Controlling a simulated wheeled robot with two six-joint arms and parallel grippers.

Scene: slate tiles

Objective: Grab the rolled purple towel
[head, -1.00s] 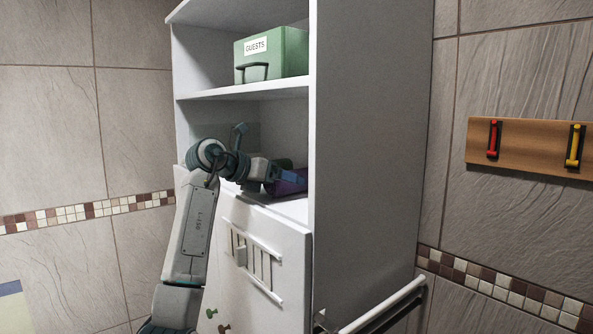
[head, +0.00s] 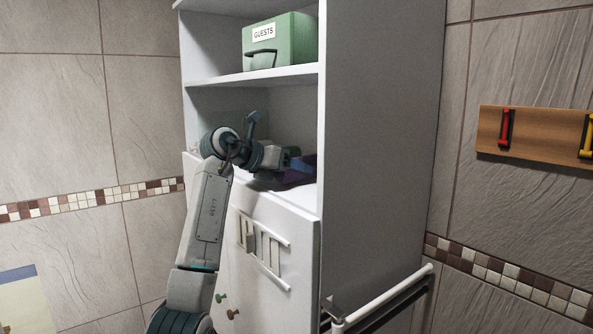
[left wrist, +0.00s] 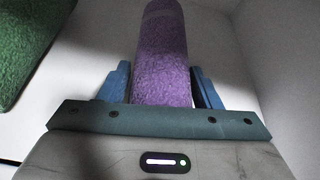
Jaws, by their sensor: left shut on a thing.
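The rolled purple towel (left wrist: 163,60) stretches away from my left gripper in the left wrist view, between its two blue fingers. In the head view the towel (head: 296,179) is a dark purple patch on the cabinet's lower shelf, mostly hidden by my gripper and the side panel. My left gripper (head: 296,163) reaches into the open compartment and is shut on the towel; it also shows in the left wrist view (left wrist: 163,88). My right gripper is in neither view.
The white cabinet (head: 375,130) has a tall side panel close to the right of my gripper. A green GUESTS box (head: 290,42) stands on the shelf above. A rail (head: 385,297) juts out at the lower right. A hook board (head: 545,140) hangs on the right wall.

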